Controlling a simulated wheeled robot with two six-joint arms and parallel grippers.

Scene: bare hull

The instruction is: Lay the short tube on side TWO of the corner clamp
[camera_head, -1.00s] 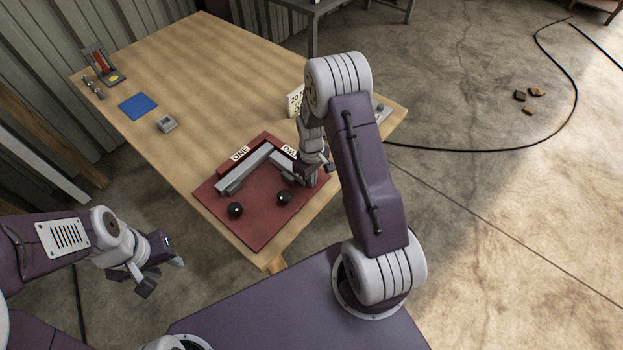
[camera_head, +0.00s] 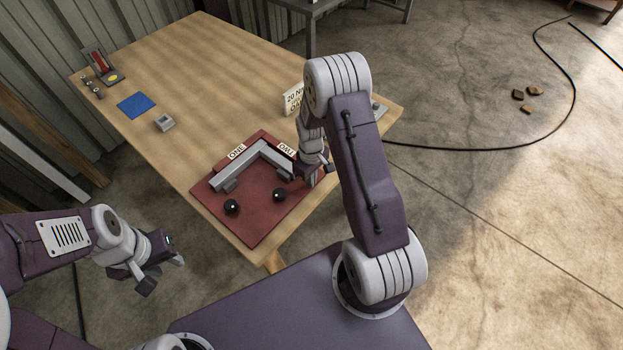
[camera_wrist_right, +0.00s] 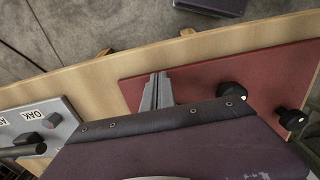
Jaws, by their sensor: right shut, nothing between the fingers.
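The corner clamp (camera_head: 255,225) is a dark red plate on the near end of the table, with labels ONE (camera_head: 237,152) and TWO (camera_head: 286,149). Light grey bars form an L along both sides; one lies along side ONE (camera_head: 236,170) and another along side TWO (camera_head: 279,157). I cannot tell tube from clamp rail there, and my right arm hides the end of side TWO. My right gripper (camera_head: 308,180) is low over the plate's right edge. The right wrist view shows its fingers (camera_wrist_right: 157,88) shut and empty above the red plate (camera_wrist_right: 200,80). My left gripper (camera_head: 163,275) is open and empty, off the table.
Two black knobs (camera_head: 232,206) (camera_head: 279,195) stand on the plate. A white sign (camera_head: 293,99) stands behind my right arm. A grey plate labelled OAK (camera_wrist_right: 35,125) shows in the wrist view. A blue mat (camera_head: 137,105) and small grey box (camera_head: 165,123) lie farther left; the table's middle is clear.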

